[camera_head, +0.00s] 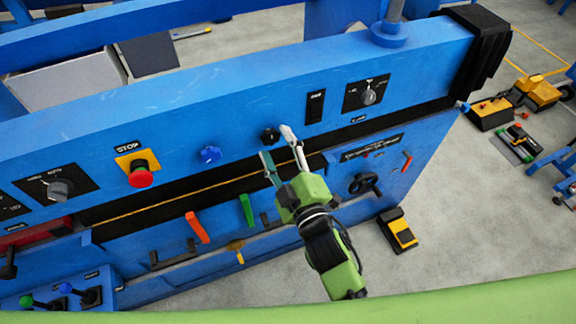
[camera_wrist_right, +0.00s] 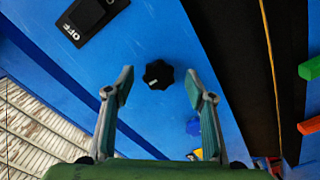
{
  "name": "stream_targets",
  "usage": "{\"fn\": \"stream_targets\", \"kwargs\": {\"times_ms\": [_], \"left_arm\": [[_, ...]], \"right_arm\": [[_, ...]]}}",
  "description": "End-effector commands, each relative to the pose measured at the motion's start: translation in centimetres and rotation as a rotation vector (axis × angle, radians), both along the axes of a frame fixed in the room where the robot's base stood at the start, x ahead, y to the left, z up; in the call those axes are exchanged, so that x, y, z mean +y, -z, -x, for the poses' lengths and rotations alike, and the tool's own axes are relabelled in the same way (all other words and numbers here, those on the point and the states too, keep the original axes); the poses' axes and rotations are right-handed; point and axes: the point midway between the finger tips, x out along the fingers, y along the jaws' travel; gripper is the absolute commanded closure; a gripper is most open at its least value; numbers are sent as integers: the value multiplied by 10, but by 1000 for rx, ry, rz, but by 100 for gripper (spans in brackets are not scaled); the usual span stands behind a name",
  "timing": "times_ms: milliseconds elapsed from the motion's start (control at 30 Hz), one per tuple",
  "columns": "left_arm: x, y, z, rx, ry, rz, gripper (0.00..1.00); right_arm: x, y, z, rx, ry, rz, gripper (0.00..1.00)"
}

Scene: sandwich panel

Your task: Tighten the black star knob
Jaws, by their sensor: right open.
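The black star knob (camera_head: 270,136) sits on the upper face of the blue panel, between a blue knob and a black rocker switch. In the right wrist view the star knob (camera_wrist_right: 158,74) has a lobed rim and a small white mark. My right gripper (camera_head: 276,143) is open in front of the panel. Its two fingertips (camera_wrist_right: 159,86) stand on either side of the knob, with clear gaps, and the knob lies slightly beyond the tips. Nothing is between the fingers. My left gripper is not in view.
A blue knob (camera_head: 210,155) and a red stop button (camera_head: 140,174) lie left of the star knob. A rocker switch (camera_head: 315,106) and a rotary selector (camera_head: 368,96) lie right. Below are orange (camera_head: 197,227) and green (camera_head: 246,210) handles and a black handwheel (camera_head: 364,184).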

Motion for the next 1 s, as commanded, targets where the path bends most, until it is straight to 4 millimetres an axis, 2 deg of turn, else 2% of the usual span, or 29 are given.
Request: {"fn": "stream_targets", "kwargs": {"times_ms": [200, 433, 633, 1000], "left_arm": [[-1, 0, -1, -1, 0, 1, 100], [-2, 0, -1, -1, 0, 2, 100], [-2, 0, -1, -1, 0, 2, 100], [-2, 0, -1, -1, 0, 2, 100]], "right_arm": [[-15, 2, 46, 5, 1, 1, 50], [-26, 1, 81, 4, 1, -1, 50], [-31, 0, 93, 1, 0, 0, 50], [-31, 0, 94, 0, 0, 0, 50]]}}
